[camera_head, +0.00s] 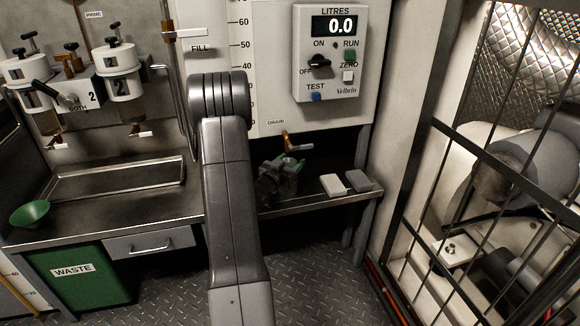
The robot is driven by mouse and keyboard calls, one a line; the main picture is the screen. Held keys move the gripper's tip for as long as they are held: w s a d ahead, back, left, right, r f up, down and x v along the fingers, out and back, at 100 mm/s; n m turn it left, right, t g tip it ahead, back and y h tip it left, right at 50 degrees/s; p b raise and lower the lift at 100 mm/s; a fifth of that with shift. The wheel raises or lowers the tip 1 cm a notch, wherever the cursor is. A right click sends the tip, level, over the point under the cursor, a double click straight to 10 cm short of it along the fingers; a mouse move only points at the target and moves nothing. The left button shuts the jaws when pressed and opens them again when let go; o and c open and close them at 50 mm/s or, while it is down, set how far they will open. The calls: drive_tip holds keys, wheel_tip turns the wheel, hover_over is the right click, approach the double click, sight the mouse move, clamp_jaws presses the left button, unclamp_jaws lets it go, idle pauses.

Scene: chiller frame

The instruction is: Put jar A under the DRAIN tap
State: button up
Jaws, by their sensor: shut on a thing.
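The DRAIN tap (289,142) is a small brass tap with a pale handle, low on the wall right of my arm. My gripper (293,166) is low over the steel bench, just below this tap. Its fingertips show green. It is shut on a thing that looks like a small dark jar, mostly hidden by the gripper. No letter A can be read on it. I cannot tell whether its base touches the bench, or whether it is exactly beneath the spout.
A pale block (332,185) and a grey block (359,181) lie on the bench just right of my gripper. A caged machine (510,165) stands right. The meter (328,55) reads 0.0.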

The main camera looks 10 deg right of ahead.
drive_tip(key=shift+r, duration=0.1)
drive_tip(key=o, duration=1.3)
drive_tip(key=shift+o, duration=0.2)
drive_tip(key=shift+r, duration=0.1)
drive_tip(key=p+v, duration=0.2)
drive_tip(key=v, duration=1)
drive_tip(key=shift+p, duration=0.3)
